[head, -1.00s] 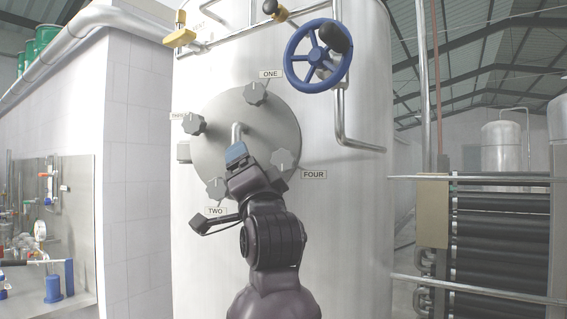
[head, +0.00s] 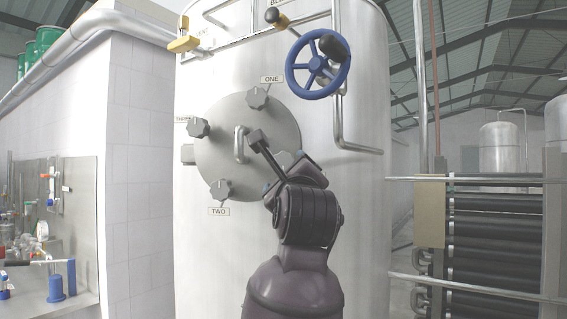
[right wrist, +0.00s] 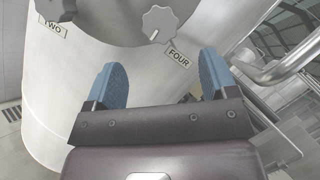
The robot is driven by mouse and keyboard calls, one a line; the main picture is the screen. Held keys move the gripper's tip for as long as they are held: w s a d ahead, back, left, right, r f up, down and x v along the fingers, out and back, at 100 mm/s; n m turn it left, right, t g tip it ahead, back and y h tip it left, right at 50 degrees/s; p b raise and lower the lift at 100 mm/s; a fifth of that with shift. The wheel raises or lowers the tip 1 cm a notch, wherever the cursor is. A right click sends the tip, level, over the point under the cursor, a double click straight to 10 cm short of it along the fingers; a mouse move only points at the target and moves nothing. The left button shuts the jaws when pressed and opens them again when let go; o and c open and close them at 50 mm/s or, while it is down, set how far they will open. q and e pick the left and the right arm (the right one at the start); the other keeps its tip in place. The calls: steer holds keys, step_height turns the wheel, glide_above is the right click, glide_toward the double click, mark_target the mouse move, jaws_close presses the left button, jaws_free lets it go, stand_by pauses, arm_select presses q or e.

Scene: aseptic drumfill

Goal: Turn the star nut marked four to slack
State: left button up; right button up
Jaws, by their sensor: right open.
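The star nut marked four (right wrist: 159,24) is a grey lobed knob on the round hatch cover (head: 219,152). In the right wrist view it lies ahead of and between my right gripper's blue fingers, with the FOUR label (right wrist: 178,57) below it. In the head view my right gripper (head: 282,185) and wrist mostly hide this nut (head: 283,158) and its label. My right gripper (right wrist: 162,85) is open and empty, apart from the nut. My left gripper is not in view.
Star nuts one (head: 257,97), two (head: 220,189) and three (head: 199,128) surround a bent handle (head: 239,145) on the cover. A blue handwheel (head: 318,64) and pipe (head: 341,125) are above right. A steel rail (right wrist: 288,58) shows at right in the wrist view.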

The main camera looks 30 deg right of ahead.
mark_target(284, 164)
steer(key=p+x, duration=0.2)
steer(key=x, duration=0.8)
steer(key=shift+w+d+p, duration=0.1)
steer(key=shift+p, duration=0.25)
steer(key=c, duration=0.9)
